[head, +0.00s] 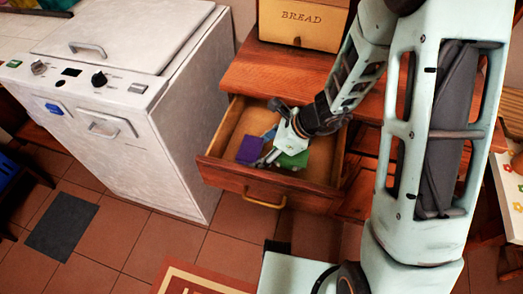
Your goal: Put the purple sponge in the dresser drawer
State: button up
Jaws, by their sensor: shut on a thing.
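The purple sponge (249,150) is at the left side of the open dresser drawer (222,177), seen from above within its walls. My gripper (265,159) reaches down into the drawer from the upper right and is shut on the sponge at its right side. The fingers and wrist hide part of the sponge. I cannot tell whether the sponge touches the drawer floor. The drawer is pulled out from the wooden dresser (245,75).
A green thing (294,160) lies in the drawer, partly under my gripper. A bread box (300,22) stands on the dresser. A white appliance (160,130) stands left of the drawer. A dark mat (62,232) lies on the tiled floor.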

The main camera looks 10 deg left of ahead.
jog(key=shift+f, duration=0.15)
jog(key=o, duration=0.8)
jog(key=shift+c, duration=0.2)
jog(key=shift+d+r, duration=0.15)
jog(key=shift+r, duration=0.3)
jog(key=p+v, duration=0.3)
jog(key=v, duration=0.8)
jog(key=shift+s+d+r+p, duration=0.1)
jog(key=shift+d+r+p, duration=0.1)
jog(key=shift+p, duration=0.2)
